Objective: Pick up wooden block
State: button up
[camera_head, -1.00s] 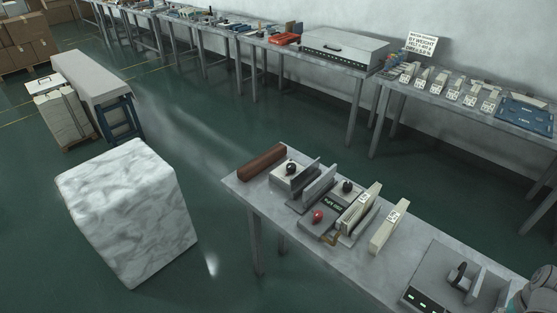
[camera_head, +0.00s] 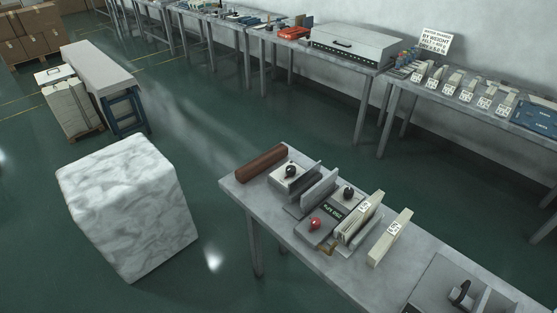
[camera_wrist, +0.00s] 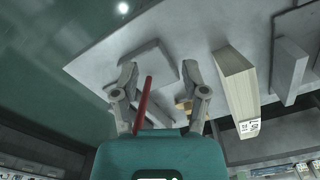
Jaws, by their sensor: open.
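Two pale, wood-coloured blocks with white labels stand on the near table: a left block (camera_head: 360,222) in a grey fixture and a right block (camera_head: 388,243) by itself. A dark brown bar (camera_head: 262,163) lies at the table's far left end; I cannot tell which piece the task means. In the wrist view, a pale labelled block (camera_wrist: 236,88) stands to the right of my gripper (camera_wrist: 160,82), apart from its fingers. My gripper is open, with no block between its fingers. A red rod (camera_wrist: 144,102) shows between them; I cannot tell its depth. The head view does not show my gripper.
The near table (camera_head: 280,243) also bears grey fixtures with a red knob (camera_head: 315,223) and black knobs. A grey device (camera_head: 450,285) stands at its right. A white marbled block (camera_head: 130,210) stands on the floor at left. Long tables with labelled pieces line the wall.

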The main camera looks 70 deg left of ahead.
aim_at(248, 172)
jog(key=z, duration=0.95)
jog(key=k, duration=2.55)
jog(key=u, duration=1.05)
